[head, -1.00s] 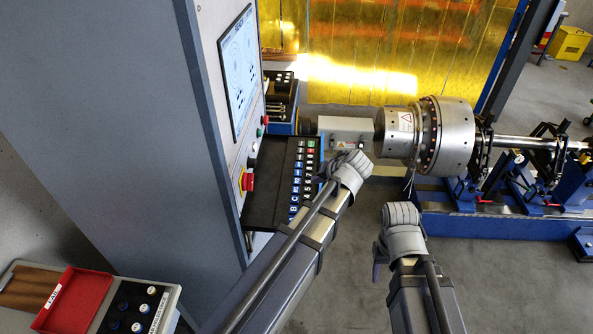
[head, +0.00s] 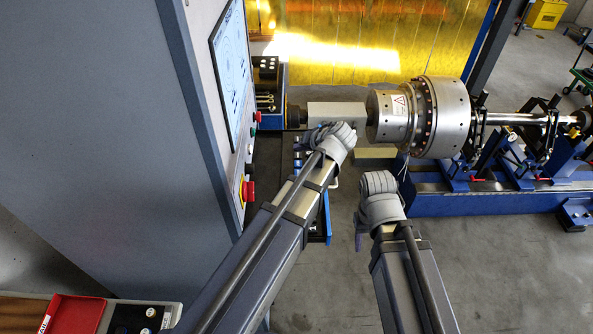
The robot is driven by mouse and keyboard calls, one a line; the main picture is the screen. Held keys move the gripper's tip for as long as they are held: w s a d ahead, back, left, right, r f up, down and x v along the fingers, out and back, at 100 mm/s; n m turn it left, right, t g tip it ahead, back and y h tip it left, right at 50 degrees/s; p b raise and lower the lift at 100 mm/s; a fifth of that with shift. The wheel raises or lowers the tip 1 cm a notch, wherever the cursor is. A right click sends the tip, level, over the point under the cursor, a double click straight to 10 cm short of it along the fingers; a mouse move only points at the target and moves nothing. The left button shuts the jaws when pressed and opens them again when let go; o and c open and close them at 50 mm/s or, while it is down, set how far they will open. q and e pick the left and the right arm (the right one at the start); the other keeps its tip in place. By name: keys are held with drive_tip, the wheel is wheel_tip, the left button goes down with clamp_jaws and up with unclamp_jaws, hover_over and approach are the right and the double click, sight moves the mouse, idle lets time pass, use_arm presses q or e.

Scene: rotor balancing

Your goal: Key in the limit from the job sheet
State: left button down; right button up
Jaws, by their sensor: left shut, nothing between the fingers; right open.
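The control cabinet's screen (head: 230,65) shows at an angle on its right face, with round plots too small to read. Below it a dark keypad shelf (head: 265,165) juts out; its keys are mostly hidden behind my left arm. My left gripper (head: 336,142) is shut and empty, in front of the grey block and right of the shelf. My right gripper (head: 376,203) is open and empty, lower and to the right, over the floor. The fingertips of both are largely hidden by the wrists. I cannot make out a job sheet.
The metal rotor (head: 440,115) lies on the blue balancing machine (head: 480,203) at right. A red emergency button (head: 248,190) sticks out of the cabinet (head: 100,120). A red tray (head: 75,315) is at lower left. Grey floor (head: 500,270) is clear at lower right.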

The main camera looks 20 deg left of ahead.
use_arm(q)
drive_tip(key=shift+w+a+f, duration=0.1)
drive_tip(key=shift+f, duration=0.05)
drive_tip(key=b, duration=0.9)
approach(295, 170)
drive_tip(key=x, duration=0.5)
drive_tip(key=shift+w+a+r, duration=0.25)
drive_tip(key=shift+a+r, duration=0.05)
drive_tip(key=shift+a, duration=0.05)
drive_tip(key=shift+f, duration=0.1)
idle(0.8)
drive_tip(key=shift+f+b, duration=0.25)
drive_tip(key=shift+b, duration=0.1)
drive_tip(key=shift+f+b, duration=0.45)
drive_tip(key=shift+f, duration=0.05)
idle(0.6)
drive_tip(key=shift+r, duration=0.1)
drive_tip(key=shift+r+p, duration=0.85)
drive_tip(key=shift+p, duration=0.05)
